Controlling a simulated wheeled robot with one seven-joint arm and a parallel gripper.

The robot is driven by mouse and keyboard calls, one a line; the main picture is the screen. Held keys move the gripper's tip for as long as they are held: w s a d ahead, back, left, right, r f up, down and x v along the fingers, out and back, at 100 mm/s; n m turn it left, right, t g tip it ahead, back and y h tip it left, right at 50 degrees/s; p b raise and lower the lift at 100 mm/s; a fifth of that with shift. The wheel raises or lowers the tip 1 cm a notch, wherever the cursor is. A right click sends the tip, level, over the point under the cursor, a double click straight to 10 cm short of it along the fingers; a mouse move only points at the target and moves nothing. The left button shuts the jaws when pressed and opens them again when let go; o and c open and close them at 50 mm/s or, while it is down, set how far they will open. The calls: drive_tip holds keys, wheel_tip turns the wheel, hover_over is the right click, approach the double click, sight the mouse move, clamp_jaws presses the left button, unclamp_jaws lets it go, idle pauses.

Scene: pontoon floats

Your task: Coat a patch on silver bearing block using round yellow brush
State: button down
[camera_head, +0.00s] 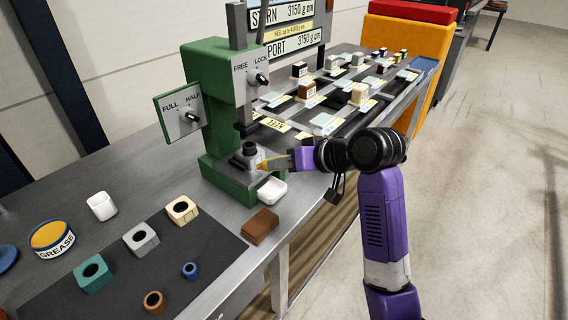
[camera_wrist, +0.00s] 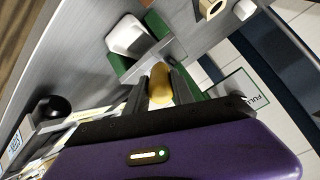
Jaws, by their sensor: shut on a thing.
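My gripper (camera_head: 283,162) is shut on the round yellow brush (camera_head: 263,165), beside the green press. In the wrist view the brush's yellow end (camera_wrist: 160,84) shows between the fingers; the rest of it is hidden. The silver bearing block (camera_head: 141,239), grey with a dark round hole, lies on the black mat, well left of my gripper. A teal block (camera_head: 93,272) and a cream block (camera_head: 182,209) lie on either side of it. An open grease tin (camera_head: 51,238) with yellow-orange contents stands left of the mat.
The green press (camera_head: 217,105) stands close by, with a grey fixture (camera_head: 247,156) on its base. A white dish (camera_head: 271,191) and a brown stack (camera_head: 260,226) lie near the bench edge. Small labelled blocks crowd the right bench.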

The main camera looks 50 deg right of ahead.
drive_tip(key=shift+w, duration=0.7)
drive_tip(key=shift+d, duration=0.15)
drive_tip(key=d+p, duration=0.1)
drive_tip(key=d, duration=0.2)
drive_tip(key=shift+d+p, duration=0.35)
drive_tip(key=shift+p, duration=0.05)
drive_tip(key=shift+a, duration=0.1)
drive_tip(key=shift+a+p, duration=1)
drive_tip(key=shift+a, duration=0.9)
